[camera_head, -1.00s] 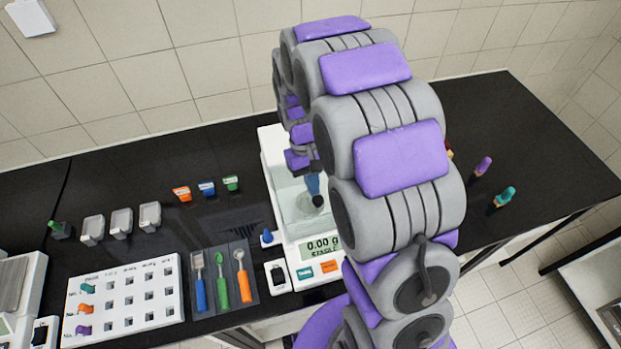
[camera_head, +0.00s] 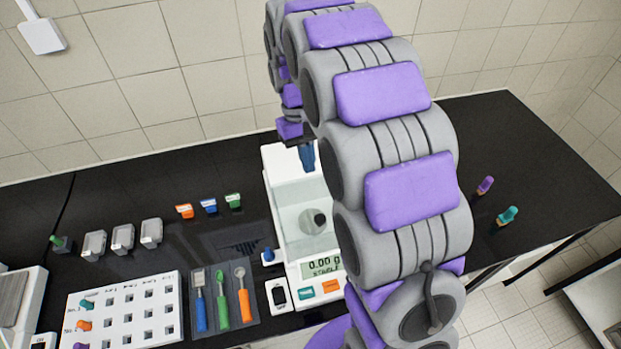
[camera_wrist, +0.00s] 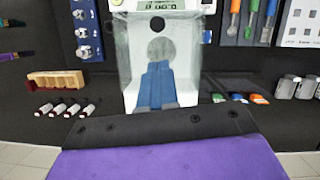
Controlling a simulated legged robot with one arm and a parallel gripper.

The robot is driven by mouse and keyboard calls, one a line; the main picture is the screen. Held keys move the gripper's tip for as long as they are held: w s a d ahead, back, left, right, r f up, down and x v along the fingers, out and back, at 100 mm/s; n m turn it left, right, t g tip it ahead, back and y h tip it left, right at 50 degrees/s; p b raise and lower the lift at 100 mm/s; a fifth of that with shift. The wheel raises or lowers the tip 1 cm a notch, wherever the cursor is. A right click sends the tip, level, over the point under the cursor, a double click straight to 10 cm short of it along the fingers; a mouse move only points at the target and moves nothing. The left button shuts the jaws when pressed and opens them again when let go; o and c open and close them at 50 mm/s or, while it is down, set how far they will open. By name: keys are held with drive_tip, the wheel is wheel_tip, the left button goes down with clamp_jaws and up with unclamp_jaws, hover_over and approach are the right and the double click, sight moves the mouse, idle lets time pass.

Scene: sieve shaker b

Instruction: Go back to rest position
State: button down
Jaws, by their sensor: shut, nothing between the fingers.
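My gripper (camera_head: 307,157) is above the back part of the white balance (camera_head: 279,178) in the head view, with its blue fingers pointing down. In the wrist view the blue fingers (camera_wrist: 155,86) are together with nothing between them. They overlap the view into the balance's clear-walled chamber (camera_wrist: 128,60). A round grey weighing pan (camera_wrist: 160,47) lies beyond the fingertips. The balance's display (camera_head: 321,267) reads 0.00 g. My arm hides the right side of the balance.
Left of the balance are three tools on a dark mat (camera_head: 209,321), a white peg board (camera_head: 107,335), grey containers (camera_head: 151,232) and small coloured labelled blocks (camera_head: 208,205). Purple (camera_head: 485,185) and teal (camera_head: 508,215) pegs stand at right. A wooden rack (camera_wrist: 55,82) shows in the wrist view.

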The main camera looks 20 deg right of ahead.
drive_tip(key=s+m+t+b, duration=0.1)
drive_tip(key=s+b, duration=0.4)
drive_tip(key=s, duration=1.1)
drive_tip(key=s+f+b, duration=0.3)
drive_tip(key=s+f, duration=0.5)
drive_tip(key=s, duration=0.5)
drive_tip(key=shift+d+f+m+t+y+b, duration=0.15)
drive_tip(key=shift+d+m+t+y+b, duration=0.15)
drive_tip(key=shift+d+m+t, duration=0.1)
